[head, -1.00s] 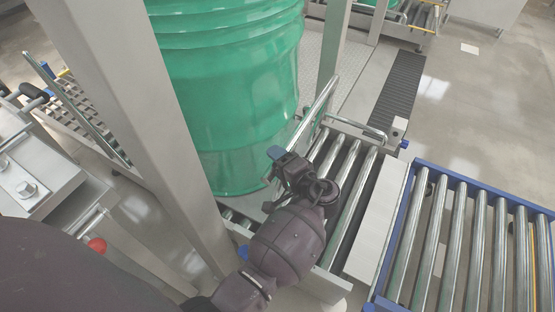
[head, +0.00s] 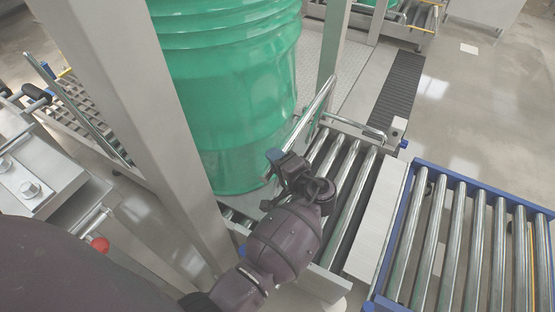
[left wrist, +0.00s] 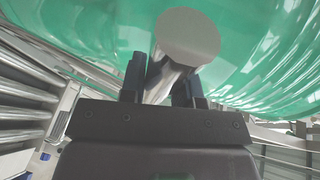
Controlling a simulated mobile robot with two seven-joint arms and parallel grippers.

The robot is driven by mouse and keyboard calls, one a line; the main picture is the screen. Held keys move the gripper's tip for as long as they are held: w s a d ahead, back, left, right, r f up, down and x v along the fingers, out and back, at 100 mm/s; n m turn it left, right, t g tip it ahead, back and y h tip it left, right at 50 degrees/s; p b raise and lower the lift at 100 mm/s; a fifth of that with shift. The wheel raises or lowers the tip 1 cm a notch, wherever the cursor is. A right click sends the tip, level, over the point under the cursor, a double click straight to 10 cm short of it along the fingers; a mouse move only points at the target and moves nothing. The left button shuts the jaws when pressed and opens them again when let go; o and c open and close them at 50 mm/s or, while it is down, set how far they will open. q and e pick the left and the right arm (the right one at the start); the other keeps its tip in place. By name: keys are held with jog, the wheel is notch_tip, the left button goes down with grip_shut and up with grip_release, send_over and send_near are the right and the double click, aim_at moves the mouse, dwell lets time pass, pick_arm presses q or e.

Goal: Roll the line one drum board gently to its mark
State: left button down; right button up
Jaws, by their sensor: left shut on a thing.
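A large green drum (head: 235,100) stands upright on the roller line, behind a grey post. A pale board edge (head: 262,198) shows in part at the drum's foot; the drum and my arm hide most of it. My left gripper (head: 284,165) is at the drum's lower right side, at the low end of a shiny metal bar (head: 317,110). In the left wrist view, the gripper (left wrist: 160,85) is shut on a metal bar with a round end (left wrist: 187,37), close to the green drum wall (left wrist: 90,30). I cannot see a mark. My right gripper is not in view.
Bare rollers (head: 352,185) lie right of my gripper. A blue-framed roller conveyor (head: 465,235) stands farther right. The grey post (head: 135,110) rises left of the drum. A steel machine with a red knob (head: 100,244) is at lower left.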

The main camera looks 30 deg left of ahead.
pick_arm(q)
jog(key=shift+a, duration=0.1)
jog(key=c, duration=0.8)
grip_release()
jog(key=shift+c, duration=0.2)
